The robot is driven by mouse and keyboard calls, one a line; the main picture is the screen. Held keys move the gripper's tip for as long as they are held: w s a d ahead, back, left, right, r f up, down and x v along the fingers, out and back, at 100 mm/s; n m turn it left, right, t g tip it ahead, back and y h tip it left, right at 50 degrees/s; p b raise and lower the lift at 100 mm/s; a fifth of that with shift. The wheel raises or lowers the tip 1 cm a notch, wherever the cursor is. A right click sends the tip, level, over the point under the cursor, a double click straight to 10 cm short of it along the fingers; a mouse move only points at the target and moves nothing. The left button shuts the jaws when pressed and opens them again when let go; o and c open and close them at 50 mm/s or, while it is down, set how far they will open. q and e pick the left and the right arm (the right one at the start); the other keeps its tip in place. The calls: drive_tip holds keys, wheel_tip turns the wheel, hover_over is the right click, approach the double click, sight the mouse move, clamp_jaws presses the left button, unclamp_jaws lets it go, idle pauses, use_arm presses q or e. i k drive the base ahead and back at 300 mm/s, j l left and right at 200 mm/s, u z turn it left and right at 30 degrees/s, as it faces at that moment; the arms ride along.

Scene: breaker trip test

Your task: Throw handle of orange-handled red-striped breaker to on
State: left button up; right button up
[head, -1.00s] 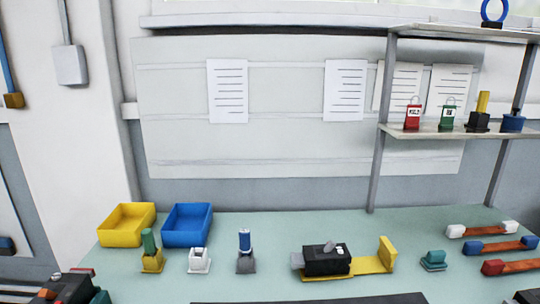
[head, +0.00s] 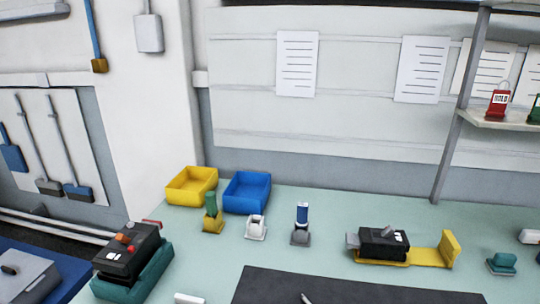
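A black breaker (head: 128,250) with small orange and red parts on top sits in a teal cradle (head: 152,281) at the left front of the bench. Its orange handle (head: 121,238) shows on the upper face; I cannot tell the handle's position. A red strip (head: 152,223) shows at its far end. A second black breaker (head: 383,242) with a grey handle sits on a yellow fixture (head: 430,257) at the right. Neither of my grippers is in view.
A yellow bin (head: 174,194) and a blue bin (head: 246,207) stand at the back left. Several small pieces on stands are in front of them. A dark mat (head: 350,287) lies at the front. A shelf post (head: 461,110) rises at the right.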

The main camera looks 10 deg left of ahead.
sight(120, 237)
drive_tip(key=u, duration=1.4)
